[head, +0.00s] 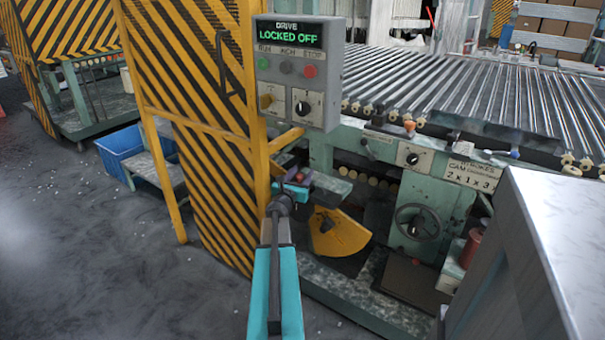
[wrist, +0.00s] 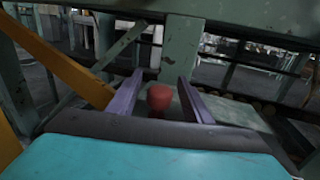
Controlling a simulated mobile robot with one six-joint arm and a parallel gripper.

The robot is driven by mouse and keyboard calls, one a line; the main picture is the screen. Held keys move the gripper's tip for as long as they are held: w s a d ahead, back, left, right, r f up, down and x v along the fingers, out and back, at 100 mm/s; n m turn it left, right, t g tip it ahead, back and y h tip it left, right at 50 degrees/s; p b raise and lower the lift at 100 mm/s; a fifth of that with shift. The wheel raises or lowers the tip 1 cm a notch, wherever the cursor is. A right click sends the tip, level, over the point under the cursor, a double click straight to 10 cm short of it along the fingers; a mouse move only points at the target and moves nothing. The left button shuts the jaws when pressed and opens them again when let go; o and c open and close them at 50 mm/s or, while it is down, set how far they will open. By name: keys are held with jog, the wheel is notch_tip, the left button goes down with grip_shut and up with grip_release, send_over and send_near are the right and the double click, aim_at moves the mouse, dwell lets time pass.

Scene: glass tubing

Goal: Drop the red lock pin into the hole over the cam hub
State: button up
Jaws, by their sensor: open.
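The red lock pin shows as a rounded red head (wrist: 159,97) between my fingers in the wrist view. Its lower part is hidden, so I cannot tell what it stands in. My gripper (head: 291,181) is open, with one purple finger on each side of the red head and visible gaps between. The yellow cam (head: 345,236) hangs below and to the right of the gripper. The hole over its hub cannot be made out.
A grey control box (head: 298,75) reading "DRIVE LOCKED OFF" hangs above my gripper. A yellow-and-black striped guard (head: 212,190) stands close on the left. A handwheel (head: 417,222) and roller bed (head: 480,95) are to the right. Open floor (head: 90,250) lies at left.

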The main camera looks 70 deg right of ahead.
jog(key=a, duration=1.2)
jog(key=shift+a, duration=0.15)
jog(key=shift+s, duration=0.1)
jog(key=shift+s, duration=0.1)
dwell(0.9)
